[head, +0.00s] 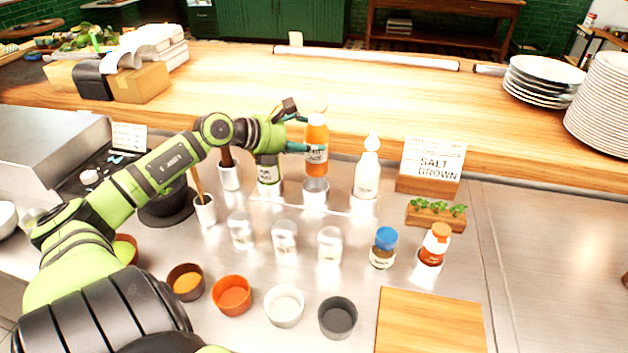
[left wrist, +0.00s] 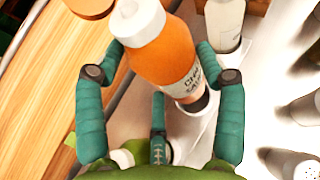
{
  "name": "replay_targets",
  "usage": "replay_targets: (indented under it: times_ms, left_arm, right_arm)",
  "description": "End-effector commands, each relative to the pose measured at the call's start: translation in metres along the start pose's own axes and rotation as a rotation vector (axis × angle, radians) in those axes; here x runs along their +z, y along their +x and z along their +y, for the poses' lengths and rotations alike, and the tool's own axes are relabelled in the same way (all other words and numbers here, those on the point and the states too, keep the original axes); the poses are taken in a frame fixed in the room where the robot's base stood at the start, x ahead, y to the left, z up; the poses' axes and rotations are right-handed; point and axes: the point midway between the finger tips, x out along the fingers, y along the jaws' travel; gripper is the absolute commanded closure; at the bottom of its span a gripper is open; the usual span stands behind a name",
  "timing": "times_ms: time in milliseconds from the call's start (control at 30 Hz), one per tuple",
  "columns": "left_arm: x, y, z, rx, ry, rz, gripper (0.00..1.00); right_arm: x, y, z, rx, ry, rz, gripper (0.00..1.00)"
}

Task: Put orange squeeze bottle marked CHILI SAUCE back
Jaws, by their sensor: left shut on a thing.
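The orange squeeze bottle (head: 317,137) has a white cap and a white label; the label reads partly as chili sauce in the left wrist view (left wrist: 165,55). My left gripper (head: 302,133) is shut on it, with teal fingers on both sides of the bottle. The bottle is roughly upright, its base at the mouth of a pale round holder (head: 316,196) in the bottle row. I cannot tell whether the base is inside the holder or just above it. My right gripper is not in view.
Clear shakers (head: 285,240), a blue-lidded jar (head: 384,247) and an orange-lidded one (head: 434,243) stand in front. A wooden ledge (head: 380,120) runs behind.

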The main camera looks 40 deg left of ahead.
Motion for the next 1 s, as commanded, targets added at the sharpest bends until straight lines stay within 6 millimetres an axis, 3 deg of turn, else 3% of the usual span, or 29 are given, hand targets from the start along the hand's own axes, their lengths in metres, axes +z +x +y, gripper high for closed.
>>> replay_targets:
  times_ms: [200,300,600,967,1000]
  left_arm:
    - [-0.031,0.014,0.001,0.000,-0.004,-0.004,0.47]
    - [-0.040,0.018,0.002,0.000,-0.003,-0.003,0.47]
    - [-0.072,0.032,0.003,-0.001,-0.003,-0.003,0.47]
    - [-0.078,0.034,0.003,-0.001,0.001,-0.001,0.47]
    - [-0.078,0.034,0.003,-0.002,0.001,0.001,0.22]
  right_arm:
    - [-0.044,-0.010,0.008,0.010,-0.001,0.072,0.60]
    - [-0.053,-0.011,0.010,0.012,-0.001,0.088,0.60]
    - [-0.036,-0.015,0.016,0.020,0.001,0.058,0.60]
    - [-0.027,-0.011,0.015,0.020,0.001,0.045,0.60]
    - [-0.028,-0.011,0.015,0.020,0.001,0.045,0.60]
